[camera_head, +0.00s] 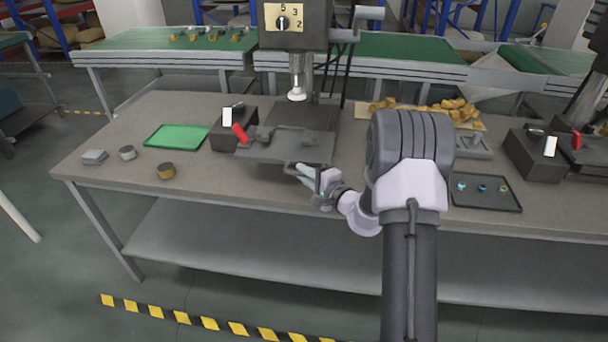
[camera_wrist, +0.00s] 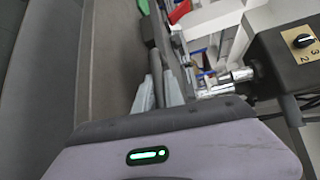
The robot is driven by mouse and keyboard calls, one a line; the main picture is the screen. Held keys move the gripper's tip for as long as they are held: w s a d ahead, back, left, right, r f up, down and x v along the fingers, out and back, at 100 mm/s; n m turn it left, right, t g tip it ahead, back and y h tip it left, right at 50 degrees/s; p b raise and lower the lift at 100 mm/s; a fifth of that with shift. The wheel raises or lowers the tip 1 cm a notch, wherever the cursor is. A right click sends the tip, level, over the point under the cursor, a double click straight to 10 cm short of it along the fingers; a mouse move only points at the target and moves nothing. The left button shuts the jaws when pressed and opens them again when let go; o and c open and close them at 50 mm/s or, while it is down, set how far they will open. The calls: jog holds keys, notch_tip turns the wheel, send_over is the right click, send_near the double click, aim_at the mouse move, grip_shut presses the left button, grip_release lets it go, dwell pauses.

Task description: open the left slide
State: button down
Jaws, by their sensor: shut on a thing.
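The left slide (camera_head: 285,147) is a dark grey flat plate under the drill press on the left part of the bench. My gripper (camera_head: 302,168) is at the plate's front edge, reaching in from the right. In the wrist view, my gripper (camera_wrist: 158,82) is shut with its two pale fingers around a grey bar-shaped handle (camera_wrist: 154,62). The handle is mostly hidden by the fingers in the head view. How far the slide stands out cannot be told.
The drill press (camera_head: 297,30) stands behind the slide. A green tray (camera_head: 177,137), a brass cylinder (camera_head: 166,171) and a grey cylinder (camera_head: 127,153) lie to the left. A black tray (camera_head: 485,200) with small rings lies to the right. The front bench edge is clear.

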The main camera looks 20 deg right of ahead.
jog(key=shift+w, duration=0.1)
jog(key=c, duration=1.4)
grip_release()
jog(key=shift+d, duration=0.1)
jog(key=shift+c, duration=0.2)
jog(key=p+v, duration=0.3)
jog(key=v, duration=1.4)
jog(key=shift+s, duration=0.25)
